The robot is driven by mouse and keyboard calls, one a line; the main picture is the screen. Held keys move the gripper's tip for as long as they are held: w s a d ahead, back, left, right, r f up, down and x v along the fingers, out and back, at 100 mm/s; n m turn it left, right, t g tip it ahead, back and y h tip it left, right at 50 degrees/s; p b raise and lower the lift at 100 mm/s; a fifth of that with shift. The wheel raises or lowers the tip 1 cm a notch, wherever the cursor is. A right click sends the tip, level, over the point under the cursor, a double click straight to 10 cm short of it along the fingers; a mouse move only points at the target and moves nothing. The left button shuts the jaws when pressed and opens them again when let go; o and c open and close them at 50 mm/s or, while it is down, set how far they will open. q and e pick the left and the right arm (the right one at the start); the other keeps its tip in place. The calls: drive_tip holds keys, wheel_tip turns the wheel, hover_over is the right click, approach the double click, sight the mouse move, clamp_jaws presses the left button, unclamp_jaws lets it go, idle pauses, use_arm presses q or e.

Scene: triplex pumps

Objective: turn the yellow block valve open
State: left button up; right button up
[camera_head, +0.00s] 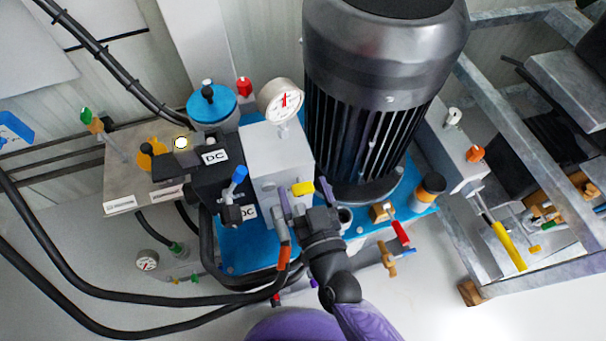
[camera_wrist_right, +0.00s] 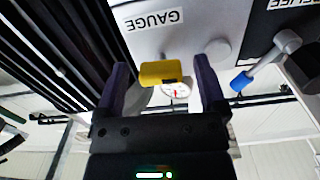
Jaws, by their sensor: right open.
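The yellow block valve handle (camera_head: 302,188) sits on the front of the grey block (camera_head: 272,150), below the dial gauge. In the right wrist view the yellow handle (camera_wrist_right: 159,73) lies crosswise below the "GAUGE" label. My right gripper (camera_head: 304,194) reaches up to it from below. In the wrist view its fingers (camera_wrist_right: 161,68) stand open, one on each side of the handle, with gaps showing on both sides. The handle appears unheld. My left gripper is not in view.
A blue-handled lever (camera_head: 238,178) is left of the gripper. The large dark motor (camera_head: 385,90) stands close on the right. The white dial gauge (camera_head: 281,101) is above. Black hoses (camera_head: 130,300) run at lower left. A red-handled valve (camera_head: 401,234) is at lower right.

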drive_tip(key=shift+s, duration=0.1)
drive_tip(key=shift+c, duration=1.3)
drive_tip(key=c, duration=1)
drive_tip(key=shift+r+n+p, duration=0.25)
drive_tip(key=shift+n+p, duration=0.05)
drive_tip(key=shift+p, duration=0.3)
clamp_jaws()
drive_tip(key=shift+f, duration=0.2)
drive_tip(key=o, duration=1.3)
unclamp_jaws()
drive_tip(key=shift+c, duration=0.2)
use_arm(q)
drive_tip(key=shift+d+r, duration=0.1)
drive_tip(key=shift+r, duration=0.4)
